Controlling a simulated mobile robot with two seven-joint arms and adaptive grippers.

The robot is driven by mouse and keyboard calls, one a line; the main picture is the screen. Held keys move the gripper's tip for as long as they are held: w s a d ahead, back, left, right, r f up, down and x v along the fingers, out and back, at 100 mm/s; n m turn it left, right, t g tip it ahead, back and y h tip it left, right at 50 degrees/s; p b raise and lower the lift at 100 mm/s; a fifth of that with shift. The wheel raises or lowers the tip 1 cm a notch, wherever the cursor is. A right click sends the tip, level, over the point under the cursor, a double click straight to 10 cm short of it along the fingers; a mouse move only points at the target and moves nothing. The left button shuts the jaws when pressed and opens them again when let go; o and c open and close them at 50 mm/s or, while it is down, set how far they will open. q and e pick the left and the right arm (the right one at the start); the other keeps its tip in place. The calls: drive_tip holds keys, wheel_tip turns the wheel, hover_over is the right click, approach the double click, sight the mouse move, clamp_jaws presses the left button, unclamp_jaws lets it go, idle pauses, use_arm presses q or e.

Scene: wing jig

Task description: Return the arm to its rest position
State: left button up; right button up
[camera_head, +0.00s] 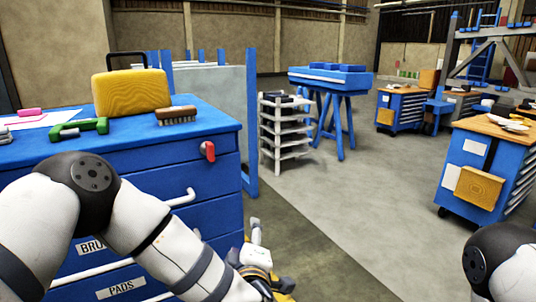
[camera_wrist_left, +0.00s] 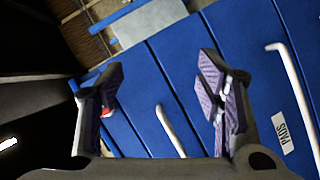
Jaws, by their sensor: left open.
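My left arm comes in from the left of the head view, bends in front of the blue drawer cabinet (camera_head: 210,185) and reaches down to its right side. My left gripper (camera_head: 256,240) is small and partly hidden there by its own wrist. In the left wrist view the two fingers of the left gripper (camera_wrist_left: 160,88) stand wide apart with nothing between them. Blue drawer fronts (camera_wrist_left: 185,75) and a white handle (camera_wrist_left: 170,130) show behind the fingers. Only a joint of my right arm shows at the lower right of the head view; its gripper is out of frame.
On the cabinet top are a yellow case (camera_head: 132,92), a brush (camera_head: 176,116) and a green clamp-like tool (camera_head: 80,128). A white rack (camera_head: 285,135) and a blue cart (camera_head: 490,165) stand beyond. Grey floor between is clear.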

use_arm(q)
drive_tip(key=s+a+f+m+g+h, duration=0.15)
drive_tip(key=s+f+m+g, duration=0.3)
drive_tip(key=s+f, duration=0.5)
drive_tip(key=s+a+f+m+g+h, duration=0.1)
drive_tip(key=s+f+m+g+h, duration=0.3)
drive_tip(key=s+f, duration=0.55)
drive_tip(key=s+a+f+m+g+y, duration=0.1)
drive_tip(key=s+a+m+g, duration=0.2)
drive_tip(key=s, duration=1)
drive_tip(key=s+a+f+m+g+y, duration=0.1)
drive_tip(key=s+a+g, duration=0.4)
drive_tip(key=s, duration=0.9)
drive_tip(key=a+f+m, duration=0.1)
drive_tip(key=a+m, duration=0.1)
drive_tip(key=a, duration=0.1)
drive_tip(key=shift+f+g, duration=0.15)
drive_tip(key=shift+g, duration=0.2)
drive_tip(key=shift+y, duration=0.25)
